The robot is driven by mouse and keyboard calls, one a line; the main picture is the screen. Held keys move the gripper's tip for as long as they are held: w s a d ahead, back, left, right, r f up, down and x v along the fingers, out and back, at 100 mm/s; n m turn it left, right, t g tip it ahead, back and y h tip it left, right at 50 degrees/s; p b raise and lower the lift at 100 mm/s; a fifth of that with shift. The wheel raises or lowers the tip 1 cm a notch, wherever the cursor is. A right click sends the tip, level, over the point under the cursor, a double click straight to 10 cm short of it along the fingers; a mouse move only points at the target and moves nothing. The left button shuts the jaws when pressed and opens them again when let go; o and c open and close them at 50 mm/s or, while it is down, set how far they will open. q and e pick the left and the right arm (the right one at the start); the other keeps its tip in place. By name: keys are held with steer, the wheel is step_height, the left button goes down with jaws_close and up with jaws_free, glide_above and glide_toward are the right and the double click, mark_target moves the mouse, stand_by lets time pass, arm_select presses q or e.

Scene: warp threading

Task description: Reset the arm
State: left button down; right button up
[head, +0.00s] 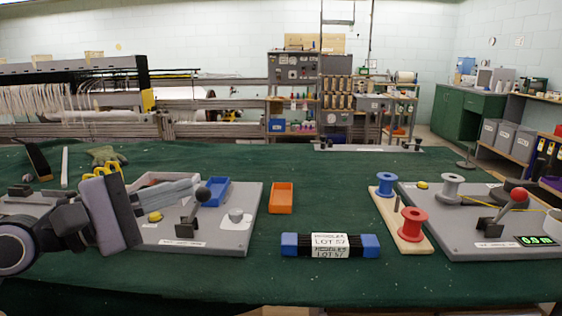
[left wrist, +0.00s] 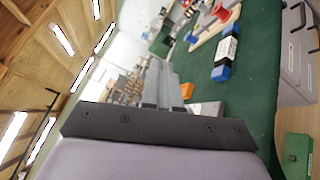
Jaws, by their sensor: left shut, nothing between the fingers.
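My left arm comes in from the left of the head view. Its gripper (head: 194,189) has its grey fingers together, with nothing between them, pointing right above the left grey board (head: 230,245). In the left wrist view the shut fingers (left wrist: 156,72) point away from the camera, past the dark mount. The fingers overlap the tray area and the black-knobbed lever (head: 203,195) in the picture; I cannot tell the gap between them. My right gripper is in neither view.
A blue-ended black bundle labelled LOT 57 (head: 330,245) lies mid-table. An orange tray (head: 281,198) and a blue tray (head: 217,191) are nearby. Red (head: 412,225) and blue (head: 385,184) spools stand right, beside another grey board (head: 470,237).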

arm_select(q)
steer(key=s+a+f+m+t+y, duration=0.1)
steer(key=a+f+m+t+y, duration=0.3)
steer(key=f+m+y, duration=0.7)
steer(key=s+a+f+m+t+y, duration=0.25)
steer(key=a+f+m+y, duration=0.35)
steer(key=m, duration=0.9)
steer(key=s+f+n+g, duration=0.7)
steer(key=s+f+n, duration=0.1)
steer(key=f, duration=0.6)
steer(key=s+d+f+n+g+h, duration=0.25)
steer(key=s+f+n+g, duration=0.35)
steer(key=s, duration=0.7)
steer(key=w+d+f+m+t+h, duration=0.1)
steer(key=w+d+f+t+h, duration=0.1)
steer(key=w+d+f+t, duration=0.4)
step_height(320, 180, up, 14)
steer(key=a+p, duration=0.3)
steer(key=p, duration=1.5)
steer(key=shift+m, duration=0.3)
